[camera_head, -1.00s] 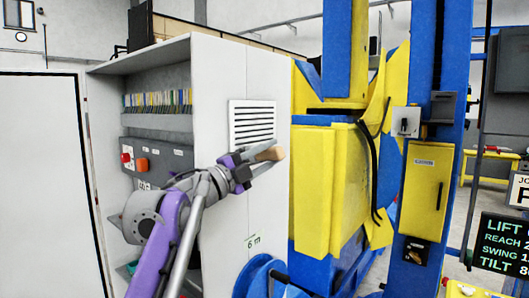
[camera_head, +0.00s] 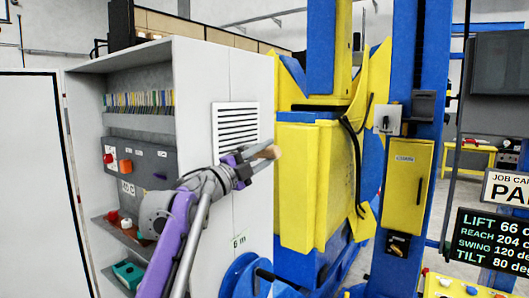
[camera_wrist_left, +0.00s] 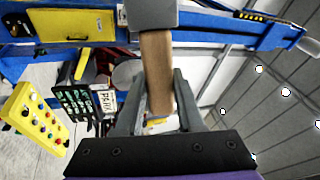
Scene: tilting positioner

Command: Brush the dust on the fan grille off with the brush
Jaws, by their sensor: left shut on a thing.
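The fan grille (camera_head: 236,126) is a white slatted panel on the side of the light grey cabinet. No dust can be made out on it at this size. My left gripper (camera_head: 262,161) is in front of the cabinet side, just below and right of the grille in the head view. It is shut on the brush (camera_head: 266,152), whose wooden handle shows at the fingertips. In the left wrist view the brush's wooden handle (camera_wrist_left: 156,72) stands between the fingers, with a grey block at its far end. Bristles cannot be made out. My right gripper is not in view.
The open cabinet (camera_head: 190,90) holds files, a switch panel (camera_head: 150,165) and a teal box (camera_head: 128,272). A yellow and blue positioner (camera_head: 310,180) stands close on the right. A blue reel (camera_head: 250,275) is low in front. A yellow button panel (camera_wrist_left: 35,118) shows in the wrist view.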

